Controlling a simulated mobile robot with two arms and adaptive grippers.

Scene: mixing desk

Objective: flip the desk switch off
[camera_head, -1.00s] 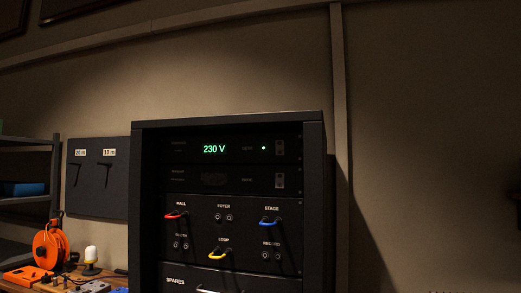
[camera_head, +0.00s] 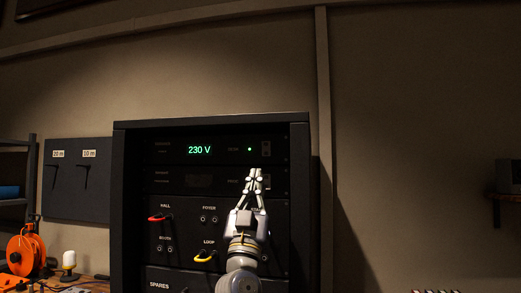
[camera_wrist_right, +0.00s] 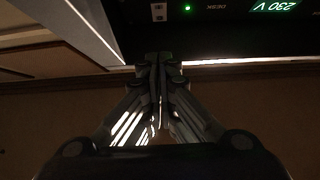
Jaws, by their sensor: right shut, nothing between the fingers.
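My left gripper is not in view.
The black rack (camera_head: 132,210) has a second, unlit panel below, with red (camera_head: 160,217) and yellow (camera_head: 204,256) patch cables under it. My right arm hides part of the lower panels. An orange cable reel (camera_head: 26,252) stands at left. A shelf (camera_head: 505,195) is at far right.

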